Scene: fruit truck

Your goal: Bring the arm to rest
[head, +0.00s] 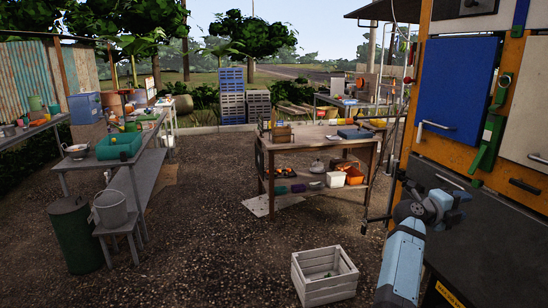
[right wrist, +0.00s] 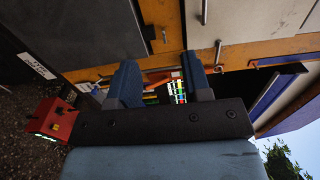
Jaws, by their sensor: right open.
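My right arm shows at the lower right of the head view, blue and grey, reaching up from the bottom edge. Its gripper (head: 447,203) is in front of the dark lower panel of the truck (head: 478,225). In the right wrist view the two blue fingers of the gripper (right wrist: 160,72) stand apart with nothing between them. The orange frame and dark panels of the truck (right wrist: 105,32) lie beyond them. My left gripper is in neither view.
A white crate (head: 325,288) stands on the gravel left of my right arm. A wooden table (head: 320,148) stands behind it. A long bench (head: 137,160) runs along the left. The middle ground is open. A red box (right wrist: 50,122) shows in the right wrist view.

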